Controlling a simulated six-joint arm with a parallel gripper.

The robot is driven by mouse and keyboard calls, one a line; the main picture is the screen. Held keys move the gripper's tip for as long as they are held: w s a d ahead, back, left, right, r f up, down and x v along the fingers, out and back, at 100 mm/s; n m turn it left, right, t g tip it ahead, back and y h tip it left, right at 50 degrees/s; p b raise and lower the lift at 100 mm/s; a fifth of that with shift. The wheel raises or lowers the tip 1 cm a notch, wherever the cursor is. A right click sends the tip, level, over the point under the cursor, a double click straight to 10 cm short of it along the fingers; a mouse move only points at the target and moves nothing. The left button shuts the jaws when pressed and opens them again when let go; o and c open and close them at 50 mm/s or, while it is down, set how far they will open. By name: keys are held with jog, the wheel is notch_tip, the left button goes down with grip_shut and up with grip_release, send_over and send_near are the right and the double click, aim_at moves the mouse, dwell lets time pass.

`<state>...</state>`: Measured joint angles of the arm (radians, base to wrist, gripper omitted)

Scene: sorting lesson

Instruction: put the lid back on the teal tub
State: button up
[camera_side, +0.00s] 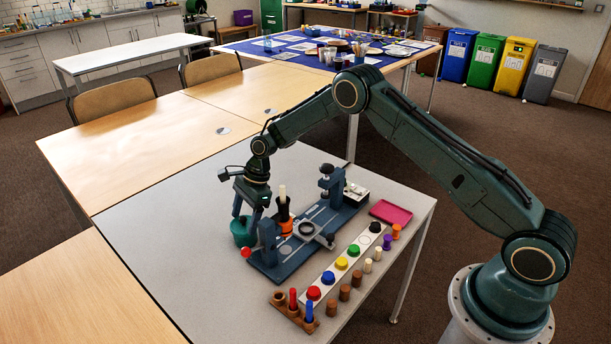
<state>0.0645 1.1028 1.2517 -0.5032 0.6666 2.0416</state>
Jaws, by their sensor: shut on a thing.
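A round teal piece (240,233) shows at the left edge of the blue-grey fixture, low between and behind my fingers. It looks like the teal tub or its lid; at this size I cannot tell which, nor see a separate lid. My gripper (247,222) points down over this spot and is shut on the teal piece. The fingers and the fixture's near post hide part of it. I cannot tell whether it touches the table.
The blue-grey fixture (290,262) with upright posts stands close right of my gripper. A dark holder with a pale peg (282,192) rises beside it. A strip of coloured knobs (340,264), several small pegs and a pink tray (390,212) lie further right. The table's left side is clear.

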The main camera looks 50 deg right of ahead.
dwell(0.3)
jog(key=o, duration=1.1)
jog(key=shift+c, duration=0.2)
jog(key=shift+o, duration=0.4)
jog(key=shift+r, duration=0.1)
jog(key=shift+r, duration=3.4)
grip_shut()
